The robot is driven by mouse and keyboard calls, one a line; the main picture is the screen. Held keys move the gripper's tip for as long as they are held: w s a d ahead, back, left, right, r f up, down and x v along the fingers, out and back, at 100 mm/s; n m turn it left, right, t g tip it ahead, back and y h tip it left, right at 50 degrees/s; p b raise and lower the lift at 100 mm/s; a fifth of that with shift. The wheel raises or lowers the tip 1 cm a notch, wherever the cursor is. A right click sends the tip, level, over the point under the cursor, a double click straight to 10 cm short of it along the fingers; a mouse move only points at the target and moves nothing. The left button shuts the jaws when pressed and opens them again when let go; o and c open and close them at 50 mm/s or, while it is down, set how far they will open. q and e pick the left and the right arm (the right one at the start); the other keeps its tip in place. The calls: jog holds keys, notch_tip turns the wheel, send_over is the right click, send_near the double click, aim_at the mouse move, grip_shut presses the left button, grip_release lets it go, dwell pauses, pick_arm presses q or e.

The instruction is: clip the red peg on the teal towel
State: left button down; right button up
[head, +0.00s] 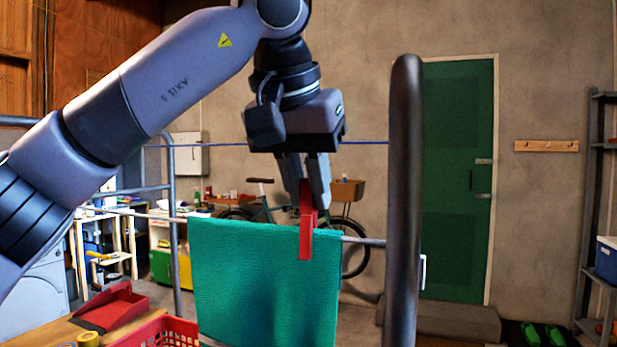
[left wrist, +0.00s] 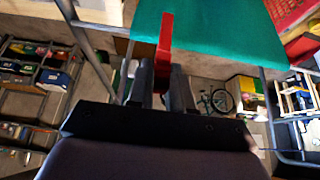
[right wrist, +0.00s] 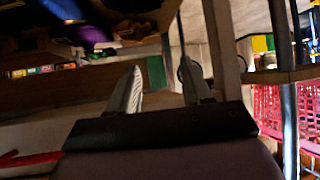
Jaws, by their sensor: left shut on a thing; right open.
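The teal towel (head: 262,275) hangs over a thin rail of the drying rack in the head view. The red peg (head: 306,235) is upright at the towel's top edge near its right end, its lower part in front of the cloth. My left gripper (head: 317,195) points down and is shut on the red peg's upper part. In the left wrist view the peg (left wrist: 165,38) overlaps the towel (left wrist: 215,35); whether its jaws straddle the cloth I cannot tell. My right gripper (right wrist: 165,85) is open and empty in the right wrist view, away from the towel.
A thick dark rack post (head: 405,200) stands close to the right of the towel. A blue line (head: 365,143) runs behind my left gripper. A red basket (head: 165,332) and a red dustpan (head: 112,306) sit at lower left. A bicycle (head: 265,205) stands behind.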

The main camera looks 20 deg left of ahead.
pick_arm(q)
jog(key=shift+f, duration=0.65)
jog(key=c, duration=0.9)
grip_release()
jog(key=shift+c, duration=0.2)
jog(key=p+v, duration=0.1)
jog(key=v, duration=0.5)
jog(key=shift+s+r, duration=0.1)
jog(key=shift+r, duration=0.15)
jog(key=shift+s+r, duration=0.2)
jog(key=shift+r, duration=0.1)
